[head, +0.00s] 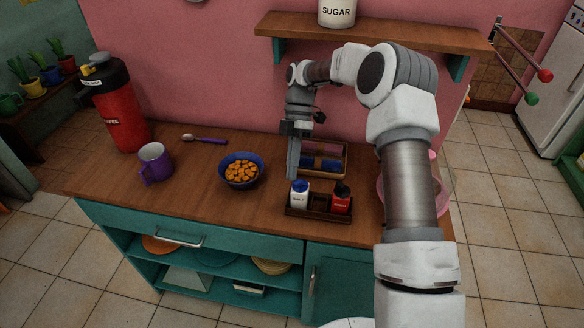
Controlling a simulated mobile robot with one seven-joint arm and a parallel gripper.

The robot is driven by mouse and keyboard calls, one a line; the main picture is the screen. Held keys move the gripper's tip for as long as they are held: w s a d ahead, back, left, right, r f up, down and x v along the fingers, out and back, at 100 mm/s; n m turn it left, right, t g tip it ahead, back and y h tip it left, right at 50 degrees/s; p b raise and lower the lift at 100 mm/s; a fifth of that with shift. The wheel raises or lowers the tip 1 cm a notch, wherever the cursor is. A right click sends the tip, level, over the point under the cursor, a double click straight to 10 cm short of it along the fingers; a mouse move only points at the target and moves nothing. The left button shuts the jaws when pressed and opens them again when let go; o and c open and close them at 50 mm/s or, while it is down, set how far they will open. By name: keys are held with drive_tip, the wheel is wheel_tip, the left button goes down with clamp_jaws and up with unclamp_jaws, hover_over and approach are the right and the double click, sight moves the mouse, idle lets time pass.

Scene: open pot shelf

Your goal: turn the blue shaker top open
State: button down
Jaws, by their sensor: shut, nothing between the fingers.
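The white salt shaker (299,198) stands upright in the left part of a small dark wooden caddy (318,214) near the counter's front edge. Its blue top (301,184) faces up; whether it is turned open is too small to tell. My gripper (292,176) points down with its fingers together and nothing held. Its tips are close to the blue top, at its upper left in the picture. I cannot tell whether they touch it.
A red shaker with a black top (341,198) stands in the caddy's right part. Behind is a wooden tray (343,157) with rolled cloths. A blue bowl of orange pieces (240,171), a purple mug (154,163) and a red flask (120,112) stand left. A shelf (400,36) hangs above.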

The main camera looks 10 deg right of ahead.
drive_tip(key=shift+s, duration=0.1)
drive_tip(key=shift+s+d, duration=0.45)
drive_tip(key=shift+s, duration=0.15)
drive_tip(key=shift+f, duration=0.1)
